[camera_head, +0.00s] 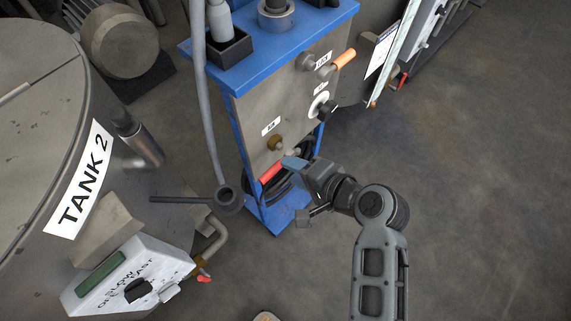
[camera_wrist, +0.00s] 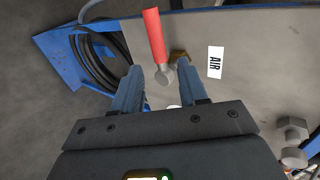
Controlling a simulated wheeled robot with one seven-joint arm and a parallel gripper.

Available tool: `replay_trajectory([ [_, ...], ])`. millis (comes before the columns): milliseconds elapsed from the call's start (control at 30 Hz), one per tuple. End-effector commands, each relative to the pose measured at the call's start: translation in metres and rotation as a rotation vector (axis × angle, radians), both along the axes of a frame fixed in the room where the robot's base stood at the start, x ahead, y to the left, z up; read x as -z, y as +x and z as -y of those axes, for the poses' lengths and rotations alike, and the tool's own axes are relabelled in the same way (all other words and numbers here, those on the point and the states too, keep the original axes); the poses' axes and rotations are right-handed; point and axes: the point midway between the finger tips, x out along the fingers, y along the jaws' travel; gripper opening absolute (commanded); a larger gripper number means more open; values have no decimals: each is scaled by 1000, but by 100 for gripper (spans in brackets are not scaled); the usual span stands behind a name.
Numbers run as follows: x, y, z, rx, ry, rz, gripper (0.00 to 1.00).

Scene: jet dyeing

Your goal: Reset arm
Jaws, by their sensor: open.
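My gripper (camera_head: 294,187) is in front of the lower part of a blue-framed cart panel (camera_head: 262,108). In the wrist view my gripper (camera_wrist: 161,82) has its two blue fingers apart, with nothing held between them. A valve with a red handle (camera_wrist: 155,36) lies just beyond the fingertips. The same red handle (camera_head: 271,172) shows in the head view, close beside a finger. I cannot tell whether they touch. A label reading AIR (camera_wrist: 215,62) is to the right of the valve.
A tank marked TANK 2 (camera_head: 40,110) and a white control box (camera_head: 128,278) stand at left. An orange handle (camera_head: 343,60) sticks out from the upper panel. Black hoses (camera_wrist: 104,58) are coiled on the cart. The floor (camera_head: 480,190) at right is clear.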

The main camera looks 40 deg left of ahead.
Motion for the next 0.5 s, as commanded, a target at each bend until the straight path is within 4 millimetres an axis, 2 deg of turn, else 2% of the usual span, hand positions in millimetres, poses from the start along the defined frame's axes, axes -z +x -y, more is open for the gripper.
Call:
replay_trajectory([
  [167,-7,-1,11,1,0,-1,43],
  [500,-8,-1,12,-1,0,-1,43],
])
